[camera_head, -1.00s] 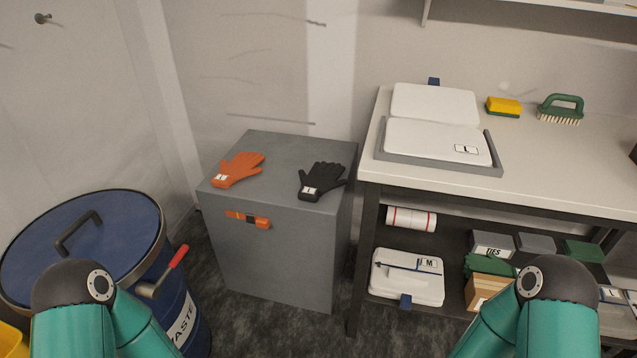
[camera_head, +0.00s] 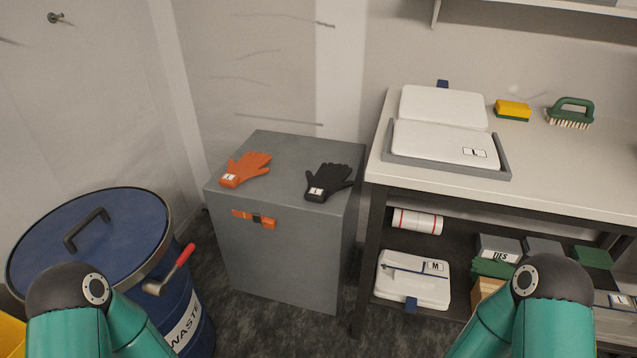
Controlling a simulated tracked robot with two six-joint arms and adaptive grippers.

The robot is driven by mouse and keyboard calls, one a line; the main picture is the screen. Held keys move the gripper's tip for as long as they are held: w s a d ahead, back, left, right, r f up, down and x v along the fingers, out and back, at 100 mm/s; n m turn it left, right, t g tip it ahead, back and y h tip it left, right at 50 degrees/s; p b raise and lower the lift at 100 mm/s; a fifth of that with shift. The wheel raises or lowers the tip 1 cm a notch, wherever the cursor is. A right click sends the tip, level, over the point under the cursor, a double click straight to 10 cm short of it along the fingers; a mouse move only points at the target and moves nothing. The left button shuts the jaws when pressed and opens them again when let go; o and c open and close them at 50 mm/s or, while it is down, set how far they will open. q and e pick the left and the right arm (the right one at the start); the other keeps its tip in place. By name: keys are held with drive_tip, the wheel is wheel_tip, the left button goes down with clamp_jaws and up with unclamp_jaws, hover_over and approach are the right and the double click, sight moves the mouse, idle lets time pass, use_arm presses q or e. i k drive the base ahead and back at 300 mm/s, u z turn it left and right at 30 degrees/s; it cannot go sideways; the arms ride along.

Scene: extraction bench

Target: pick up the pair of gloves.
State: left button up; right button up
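An orange glove (camera_head: 247,168) with a white label on its cuff lies flat on the left of the top of a grey cabinet (camera_head: 282,265). A black glove (camera_head: 329,181) with a white label lies on the right of the same top, apart from the orange one. The two gloves differ in colour. Only links of my two arms show, at the bottom left and bottom right; neither gripper is in view.
A blue waste drum (camera_head: 135,232) with a lid handle and a red-gripped lever stands left of the cabinet. A bench (camera_head: 590,192) on the right holds a white case in a grey tray (camera_head: 455,170), a sponge (camera_head: 513,109) and a brush (camera_head: 570,113). Its lower shelf holds boxes.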

sight(329, 178)
drive_tip(key=z, duration=0.35)
drive_tip(key=i, duration=0.2)
drive_tip(key=u, duration=2.2)
drive_tip(key=k, duration=1.3)
drive_tip(key=z, duration=1.05)
drive_tip(key=i, duration=1.05)
drive_tip(key=u, duration=0.15)
